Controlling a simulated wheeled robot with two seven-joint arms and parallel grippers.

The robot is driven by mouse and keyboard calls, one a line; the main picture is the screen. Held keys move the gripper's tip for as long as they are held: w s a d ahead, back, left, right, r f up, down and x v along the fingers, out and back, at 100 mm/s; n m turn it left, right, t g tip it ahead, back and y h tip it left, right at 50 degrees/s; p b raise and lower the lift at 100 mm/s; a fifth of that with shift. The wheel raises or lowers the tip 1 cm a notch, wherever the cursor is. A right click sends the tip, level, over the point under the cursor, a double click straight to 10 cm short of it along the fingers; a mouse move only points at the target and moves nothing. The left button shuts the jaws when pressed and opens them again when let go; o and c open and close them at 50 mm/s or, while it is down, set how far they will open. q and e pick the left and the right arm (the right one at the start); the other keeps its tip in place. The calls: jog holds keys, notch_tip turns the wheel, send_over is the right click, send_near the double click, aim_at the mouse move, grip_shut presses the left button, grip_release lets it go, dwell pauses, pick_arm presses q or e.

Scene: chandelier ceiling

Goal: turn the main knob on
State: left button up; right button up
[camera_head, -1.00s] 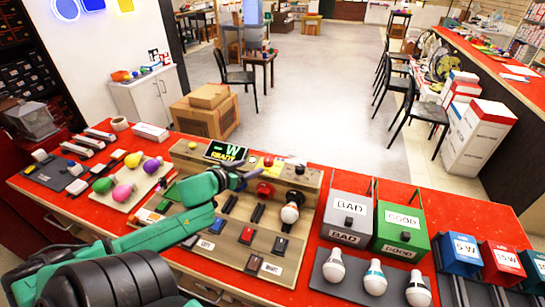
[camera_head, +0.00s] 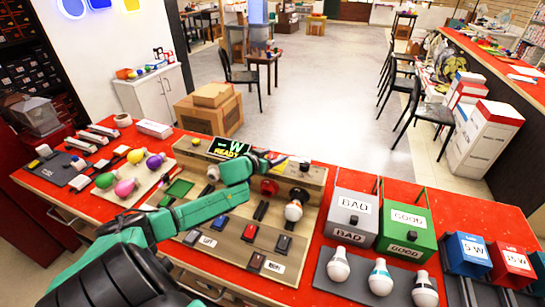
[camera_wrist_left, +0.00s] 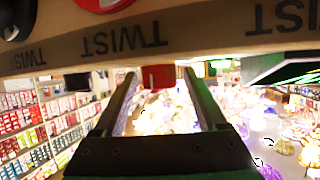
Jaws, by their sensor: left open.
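The wooden test panel (camera_head: 240,225) stands on the red bench, with a lit green and yellow display (camera_head: 230,147) at its back. My left gripper (camera_head: 277,161) is over the panel's top back edge. In the left wrist view its two fingers (camera_wrist_left: 158,74) are apart, and a small red block-like piece (camera_wrist_left: 158,78) on the panel edge shows between them. I cannot tell whether the fingers touch it or whether it is the main knob. A round red knob (camera_head: 268,187) and a black knob (camera_head: 299,193) sit on the panel face below the gripper. My right gripper is not in view.
A grey BAD box (camera_head: 352,212) and a green GOOD box (camera_head: 407,225) stand right of the panel. A bulb (camera_head: 293,211) stands on the panel. Colored bulbs lie on a board at left.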

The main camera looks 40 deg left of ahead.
pick_arm(q)
jog(key=shift+s, duration=0.1)
grip_shut()
jog(key=shift+r+m+h+p, duration=0.4)
jog(key=shift+m+h+p, duration=0.25)
jog(key=shift+p, duration=0.25)
jog(key=shift+f+m+h, duration=0.25)
jog(key=shift+m+h, duration=0.1)
jog(key=shift+h, duration=0.2)
jog(key=shift+f, duration=0.1)
grip_release()
